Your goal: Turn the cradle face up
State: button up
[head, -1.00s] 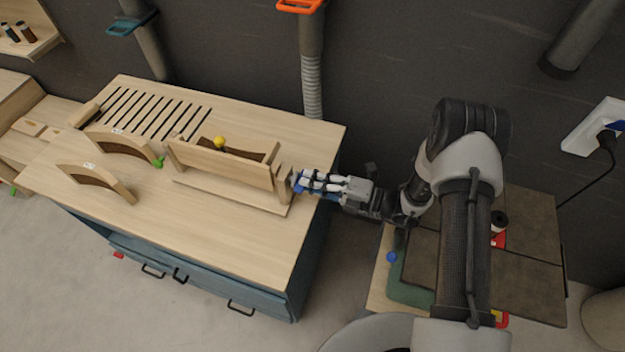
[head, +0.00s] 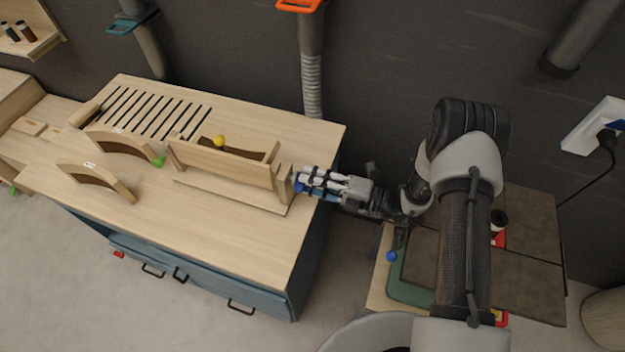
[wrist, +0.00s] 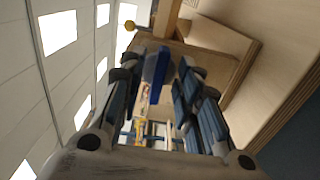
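The cradle (head: 222,162) is a pale wooden frame with long side boards and dark curved inner faces. It stands on the workbench, with a yellow ball (head: 219,141) at its far side. My gripper (head: 301,182) is at the cradle's right end, beside its upright end piece (head: 284,183). In the wrist view the fingers of my gripper (wrist: 163,68) are apart, with a blue part between them and the cradle's wood (wrist: 185,55) just beyond. I see no wood clamped between them. Whether the tips touch the end piece is hidden.
Two curved wooden forms (head: 128,146) (head: 98,178) lie left of the cradle on the workbench (head: 215,238). A slotted area (head: 150,112) is behind them. The bench front is clear. A side table with dark panels (head: 528,235) stands at right.

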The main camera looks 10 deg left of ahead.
jog(key=s+d, duration=0.1)
jog(key=d, duration=1.1)
dwell(0.4)
